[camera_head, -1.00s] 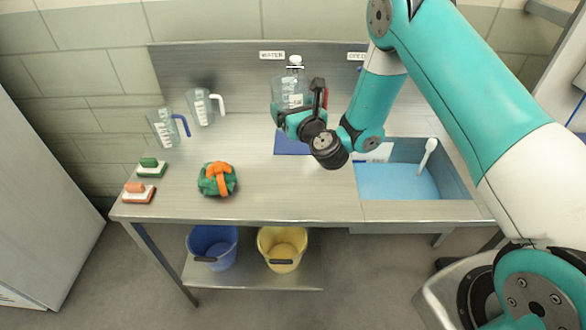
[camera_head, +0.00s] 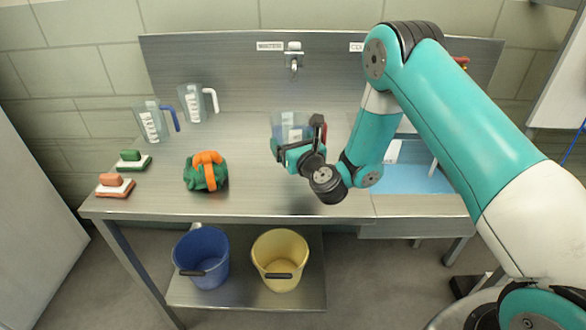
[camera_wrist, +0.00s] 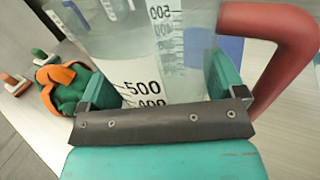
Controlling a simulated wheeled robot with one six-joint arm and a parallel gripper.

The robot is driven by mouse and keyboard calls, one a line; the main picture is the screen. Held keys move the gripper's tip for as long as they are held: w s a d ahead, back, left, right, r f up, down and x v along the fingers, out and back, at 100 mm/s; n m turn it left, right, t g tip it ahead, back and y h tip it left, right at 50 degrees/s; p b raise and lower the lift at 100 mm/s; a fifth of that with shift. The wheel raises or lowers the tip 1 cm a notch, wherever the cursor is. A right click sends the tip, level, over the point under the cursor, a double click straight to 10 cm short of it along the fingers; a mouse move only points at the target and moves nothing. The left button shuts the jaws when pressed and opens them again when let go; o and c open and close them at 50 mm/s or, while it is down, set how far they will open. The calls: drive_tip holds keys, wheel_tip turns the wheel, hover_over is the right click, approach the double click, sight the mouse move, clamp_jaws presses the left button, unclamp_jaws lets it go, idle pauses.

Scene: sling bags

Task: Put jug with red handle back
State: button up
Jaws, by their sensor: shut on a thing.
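The jug with the red handle (camera_wrist: 165,45) is clear, with black measuring marks. In the head view the same jug (camera_head: 288,128) shows above the table, partly hidden by my gripper. My gripper (camera_head: 300,150) is shut on the jug's body; in the wrist view its teal fingers (camera_wrist: 165,95) press on both sides of it. The red handle (camera_wrist: 275,50) sticks out on the right in the wrist view. I cannot tell whether the jug touches the table or how full it is.
A jug with a blue handle (camera_head: 152,123) and one with a white handle (camera_head: 193,103) stand at the back left. A green and orange bundle (camera_head: 206,173) and two brushes (camera_head: 115,184) lie in front. A blue sink (camera_head: 410,181) is at right; blue (camera_head: 202,257) and yellow (camera_head: 281,259) buckets stand below.

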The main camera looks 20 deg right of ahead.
drive_tip(key=shift+f+b, duration=1.9)
drive_tip(key=shift+f, duration=0.15)
drive_tip(key=shift+f, duration=0.2)
drive_tip(key=o, duration=0.8)
